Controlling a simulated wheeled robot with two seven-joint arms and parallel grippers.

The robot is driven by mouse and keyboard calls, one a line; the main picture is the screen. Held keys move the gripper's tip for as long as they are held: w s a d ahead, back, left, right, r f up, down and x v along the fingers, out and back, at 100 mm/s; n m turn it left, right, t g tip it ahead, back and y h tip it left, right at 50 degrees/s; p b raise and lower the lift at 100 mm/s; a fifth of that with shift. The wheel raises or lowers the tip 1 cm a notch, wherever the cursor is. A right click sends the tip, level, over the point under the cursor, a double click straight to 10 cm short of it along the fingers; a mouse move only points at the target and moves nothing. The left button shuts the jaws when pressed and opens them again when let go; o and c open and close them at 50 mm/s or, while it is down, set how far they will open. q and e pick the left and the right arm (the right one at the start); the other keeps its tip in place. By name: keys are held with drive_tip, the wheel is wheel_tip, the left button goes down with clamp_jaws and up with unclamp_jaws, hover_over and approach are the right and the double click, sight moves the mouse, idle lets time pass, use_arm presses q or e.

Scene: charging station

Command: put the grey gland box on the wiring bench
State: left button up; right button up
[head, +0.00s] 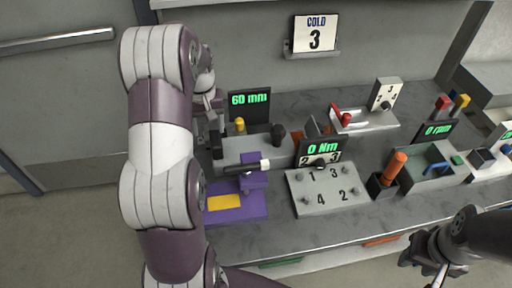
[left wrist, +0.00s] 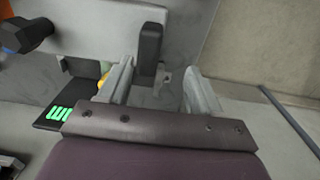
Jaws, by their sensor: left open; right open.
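I cannot pick out the grey gland box with certainty; no loose grey box shows clearly. The grey bench (head: 350,224) runs across the head view, crowded with fixtures. My left gripper (head: 212,103) is at the bench's far left end, mostly hidden behind my arm. In the left wrist view my left gripper (left wrist: 158,88) is open, its fingers apart. A dark upright block (left wrist: 149,48) on a light grey fixture appears between or just beyond the fingers; contact cannot be told. My right gripper (head: 424,257) is open and empty by the bench's front right edge.
A grey fixture (head: 238,149) with yellow and black knobs stands by a "60 mm" display (head: 249,106). A purple stand (head: 238,211), a numbered plate (head: 326,191), an orange-handled tool (head: 394,167) and a grey tray (head: 426,172) fill the front. A "COLD 3" sign (head: 315,33) hangs behind.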

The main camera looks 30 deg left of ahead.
sight(216, 138)
use_arm(q)
drive_tip(key=d+f, duration=0.1)
drive_tip(key=w+d+f, duration=0.1)
drive_tip(key=f, duration=0.1)
drive_tip(key=shift+w, duration=0.2)
drive_tip(key=f, duration=0.2)
drive_tip(key=a+f+p, duration=0.1)
drive_tip(key=f, duration=0.2)
drive_tip(key=shift+s+a+f, duration=0.15)
drive_tip(key=shift+a, duration=0.05)
drive_tip(key=shift+w+d+f, duration=0.2)
drive_tip(key=shift+d+f, duration=0.1)
drive_tip(key=shift+d, duration=0.05)
drive_tip(key=shift+s+a, duration=0.1)
drive_tip(key=shift+a, duration=0.1)
drive_tip(key=c, duration=0.9)
clamp_jaws()
drive_tip(key=shift+d, duration=0.1)
use_arm(e)
drive_tip(key=shift+w+d+r, duration=0.25)
drive_tip(key=shift+w+d, duration=0.3)
drive_tip(key=shift+w, duration=0.25)
